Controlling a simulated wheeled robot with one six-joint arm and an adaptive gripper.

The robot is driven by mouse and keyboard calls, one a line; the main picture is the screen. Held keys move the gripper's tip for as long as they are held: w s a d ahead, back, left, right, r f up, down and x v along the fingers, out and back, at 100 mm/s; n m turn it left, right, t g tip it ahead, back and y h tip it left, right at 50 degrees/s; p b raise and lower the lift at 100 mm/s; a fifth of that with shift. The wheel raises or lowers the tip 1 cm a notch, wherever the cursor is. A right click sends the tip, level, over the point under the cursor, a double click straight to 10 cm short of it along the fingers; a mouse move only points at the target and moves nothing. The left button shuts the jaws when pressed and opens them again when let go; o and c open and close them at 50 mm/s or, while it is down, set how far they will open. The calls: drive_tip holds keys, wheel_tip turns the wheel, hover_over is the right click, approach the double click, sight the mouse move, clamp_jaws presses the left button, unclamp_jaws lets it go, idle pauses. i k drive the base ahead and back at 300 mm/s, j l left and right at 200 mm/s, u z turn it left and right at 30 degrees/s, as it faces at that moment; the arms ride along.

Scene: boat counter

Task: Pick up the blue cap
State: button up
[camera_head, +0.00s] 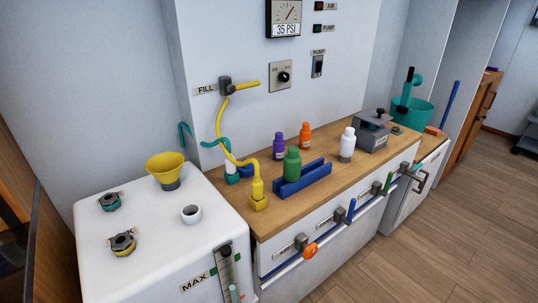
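I cannot make out a blue cap for certain. A small blue piece (247,170) lies on the wooden counter near the wall, beside a white and teal fitting (232,174); it is too small to tell what it is. A blue rack (303,182) with raised sides stands near the counter's front edge. My gripper is not in view.
Purple (279,147), orange (305,136) and white (347,146) bottles stand upright on the counter (329,195). A grey device (372,134) and teal pot (412,111) stand right. A white tank (150,227) stands left.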

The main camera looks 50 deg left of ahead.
sight(247, 170)
drive_tip(key=i+u, duration=0.4)
drive_tip(key=i+l+u, duration=0.5)
drive_tip(key=i+u, duration=0.25)
drive_tip(key=i+l+u, duration=0.1)
drive_tip(key=u, duration=0.35)
drive_tip(key=i+l+u, duration=0.25)
drive_tip(key=u, duration=0.2)
drive_tip(key=i+l+u, duration=0.2)
drive_tip(key=u, duration=0.25)
drive_tip(key=i+l+u, duration=0.1)
drive_tip(key=l+u, duration=0.55)
drive_tip(key=u, duration=0.25)
drive_tip(key=i+l+u, duration=0.15)
drive_tip(key=l+u, duration=0.15)
drive_tip(key=l, duration=0.1)
